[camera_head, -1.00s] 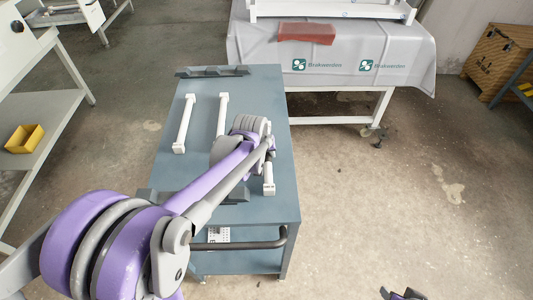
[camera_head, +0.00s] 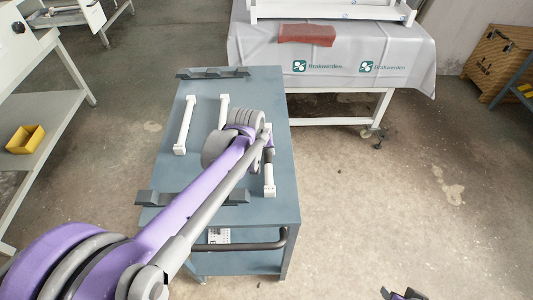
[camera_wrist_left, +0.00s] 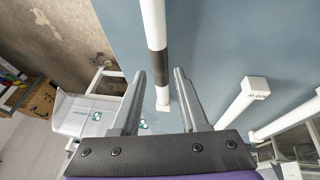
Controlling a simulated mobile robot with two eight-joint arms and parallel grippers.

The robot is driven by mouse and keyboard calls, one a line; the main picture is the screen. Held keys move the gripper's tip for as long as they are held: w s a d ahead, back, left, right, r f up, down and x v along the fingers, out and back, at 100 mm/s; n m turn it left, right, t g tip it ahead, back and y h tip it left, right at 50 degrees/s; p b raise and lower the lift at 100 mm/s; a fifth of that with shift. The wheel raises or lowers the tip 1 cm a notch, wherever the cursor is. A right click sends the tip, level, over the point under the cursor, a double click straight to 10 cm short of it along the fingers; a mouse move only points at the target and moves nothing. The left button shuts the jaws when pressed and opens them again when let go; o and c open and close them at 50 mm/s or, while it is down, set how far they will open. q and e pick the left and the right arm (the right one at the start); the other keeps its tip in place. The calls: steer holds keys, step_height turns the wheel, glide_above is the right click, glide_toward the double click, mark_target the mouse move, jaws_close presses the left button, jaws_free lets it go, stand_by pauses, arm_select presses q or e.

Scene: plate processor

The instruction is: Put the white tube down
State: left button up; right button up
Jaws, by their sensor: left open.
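A white tube with a dark band (camera_wrist_left: 153,12) lies on the blue-grey cart top (camera_head: 250,82). In the head view only its near end (camera_head: 269,182) shows clearly; my left arm covers much of the rest. My left gripper (camera_wrist_left: 160,73) is open, its two fingers apart on either side of the tube in the wrist view. I cannot tell whether a finger touches it. Two more white tubes, one at left (camera_head: 185,124) and one in the middle (camera_head: 223,112), lie on the cart. A dark and purple part of my right gripper (camera_head: 403,294) shows at the bottom edge.
Dark notched holders stand at the cart's back (camera_head: 212,72) and front (camera_head: 165,197) edges. A yellow bin (camera_head: 25,139) sits on the left shelf.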

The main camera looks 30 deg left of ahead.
arm_select(q)
steer(key=v, duration=0.7)
steer(key=s+d+f+m, duration=0.2)
steer(key=s+d, duration=0.1)
steer(key=s, duration=0.2)
steer(key=s+d+f+m, duration=0.2)
steer(key=s+d+f, duration=0.1)
steer(key=s, duration=0.3)
steer(key=s+d+f+m, duration=0.2)
steer(key=s+d+f, duration=0.1)
steer(key=s, duration=0.2)
steer(key=shift+s+d+m+h+p, duration=0.3)
steer(key=shift+s+d+m+p, duration=0.05)
steer(key=shift+s+m, duration=0.05)
